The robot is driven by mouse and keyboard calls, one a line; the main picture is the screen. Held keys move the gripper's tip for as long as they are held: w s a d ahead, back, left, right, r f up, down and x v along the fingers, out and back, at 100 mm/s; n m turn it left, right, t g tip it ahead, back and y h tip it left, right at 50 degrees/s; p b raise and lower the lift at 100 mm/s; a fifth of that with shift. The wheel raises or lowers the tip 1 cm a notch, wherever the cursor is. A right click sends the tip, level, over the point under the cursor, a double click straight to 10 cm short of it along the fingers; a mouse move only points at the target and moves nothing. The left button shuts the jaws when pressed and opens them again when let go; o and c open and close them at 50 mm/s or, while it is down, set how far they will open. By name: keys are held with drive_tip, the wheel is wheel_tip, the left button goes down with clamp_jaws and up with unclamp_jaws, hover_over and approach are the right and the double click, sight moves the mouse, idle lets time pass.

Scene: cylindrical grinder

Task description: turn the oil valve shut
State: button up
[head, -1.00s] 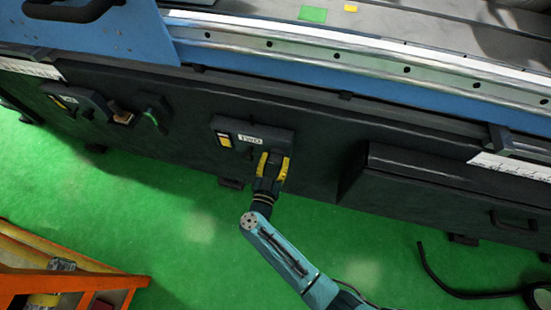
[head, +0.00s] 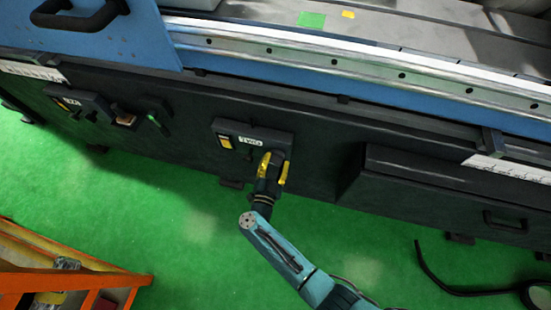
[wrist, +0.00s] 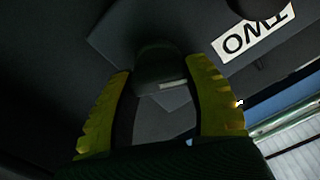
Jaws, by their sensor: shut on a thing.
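A dark valve handle (wrist: 160,65) with a pale mark on its end shows between my fingers in the wrist view. It sits on the dark panel labelled TWO (head: 226,128) on the front of the machine. My gripper (head: 273,163) is at the right end of this panel, with its yellow fingers on either side of the handle. It also shows in the wrist view (wrist: 165,85), shut on the handle. In the head view the handle is mostly hidden by my fingers, and its exact angle cannot be told.
A similar dark panel (head: 78,101) with a green-tipped lever (head: 157,122) is at the left. A dark cabinet (head: 440,190) juts out at the right. An orange frame (head: 60,278) stands at lower left. A black cable (head: 450,283) lies on the green floor at lower right.

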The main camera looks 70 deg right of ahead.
drive_tip(key=m, duration=0.6)
drive_tip(key=shift+s+f+m, duration=0.1)
drive_tip(key=shift+f+m, duration=0.15)
drive_tip(key=shift+m, duration=0.05)
drive_tip(key=m+b, duration=0.1)
drive_tip(key=m, duration=0.5)
drive_tip(key=shift+f, duration=0.1)
idle(0.3)
drive_tip(key=o, duration=1.2)
drive_tip(key=shift+m, duration=0.3)
drive_tip(key=a, duration=1.2)
drive_tip(key=shift+s, duration=0.45)
